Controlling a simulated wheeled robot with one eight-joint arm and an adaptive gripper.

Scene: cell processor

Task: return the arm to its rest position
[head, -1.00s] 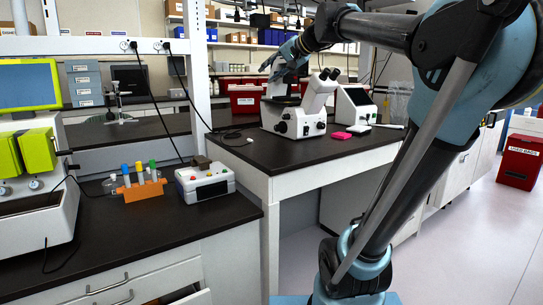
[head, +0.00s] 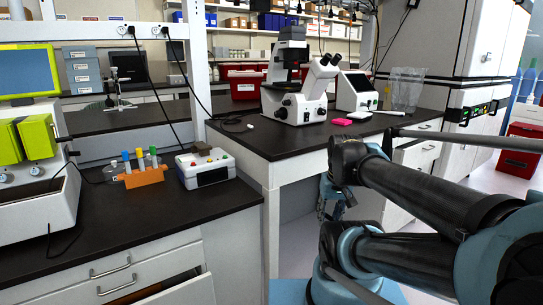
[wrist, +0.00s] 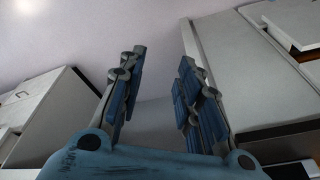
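In the head view my gripper (head: 331,198) is mostly hidden behind my arm's links, beside the white bench's front. The wrist view shows floor beyond the fingers and pale cabinet fronts on both sides.
A microscope (head: 303,90) and a pink block (head: 342,122) stand on the middle bench. An orange tube rack (head: 144,177) and a white control box (head: 206,170) sit on the left bench. A drawer (head: 172,292) below is partly open.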

